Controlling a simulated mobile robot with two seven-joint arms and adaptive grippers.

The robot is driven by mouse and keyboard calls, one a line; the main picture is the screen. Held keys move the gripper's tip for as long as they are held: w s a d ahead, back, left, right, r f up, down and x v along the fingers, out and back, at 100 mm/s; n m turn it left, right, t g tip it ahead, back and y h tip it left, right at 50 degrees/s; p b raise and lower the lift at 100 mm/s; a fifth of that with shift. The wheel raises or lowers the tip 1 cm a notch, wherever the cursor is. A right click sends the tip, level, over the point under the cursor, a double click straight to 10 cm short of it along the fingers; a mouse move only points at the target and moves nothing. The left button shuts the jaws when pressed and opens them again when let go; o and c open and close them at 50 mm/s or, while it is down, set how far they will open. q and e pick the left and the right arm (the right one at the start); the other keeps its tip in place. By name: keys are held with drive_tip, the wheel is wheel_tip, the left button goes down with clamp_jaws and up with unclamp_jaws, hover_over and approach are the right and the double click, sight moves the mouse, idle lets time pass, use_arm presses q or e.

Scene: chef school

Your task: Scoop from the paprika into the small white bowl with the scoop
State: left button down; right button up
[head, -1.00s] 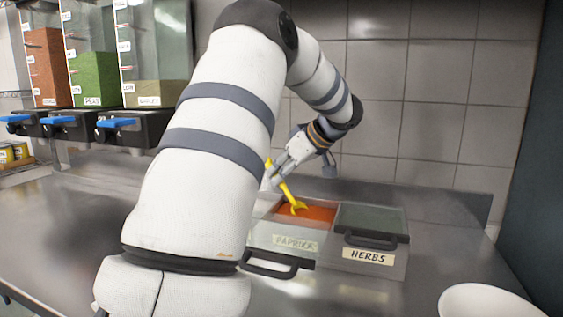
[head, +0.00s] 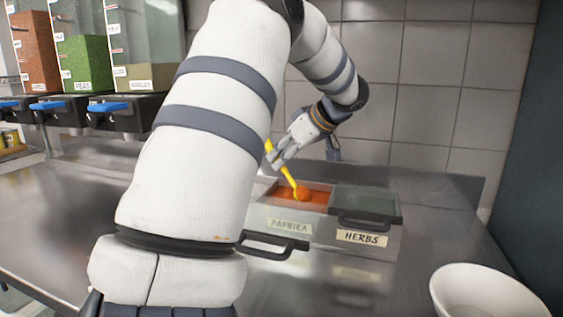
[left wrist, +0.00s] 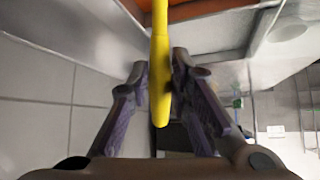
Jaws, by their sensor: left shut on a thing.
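The paprika container (head: 262,224) stands on the steel counter with its label facing me and its top open, showing orange-red powder (head: 322,197). My left gripper (head: 274,160) is shut on the yellow scoop (head: 288,176), above and behind the container. The scoop slants down to the right, and its head, at the paprika, shows orange-red powder on it. In the left wrist view the fingers (left wrist: 160,88) pinch the yellow handle. The small white bowl (head: 488,291) stands at the bottom right, partly cut off by the frame. My right gripper is not in view.
The herbs container (head: 376,243) stands right beside the paprika, under a dark lid (head: 365,204). A black handle (head: 290,241) sticks out in front of the paprika. Dispensers (head: 85,65) stand at the back left, and a tiled wall (head: 425,115) is behind. The counter before the bowl is clear.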

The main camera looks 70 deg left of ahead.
use_arm(q)
wheel_tip(320, 180, up, 10)
drive_tip(key=shift+s+a, duration=0.25)
drive_tip(key=shift+a, duration=0.2)
idle(0.4)
idle(0.4)
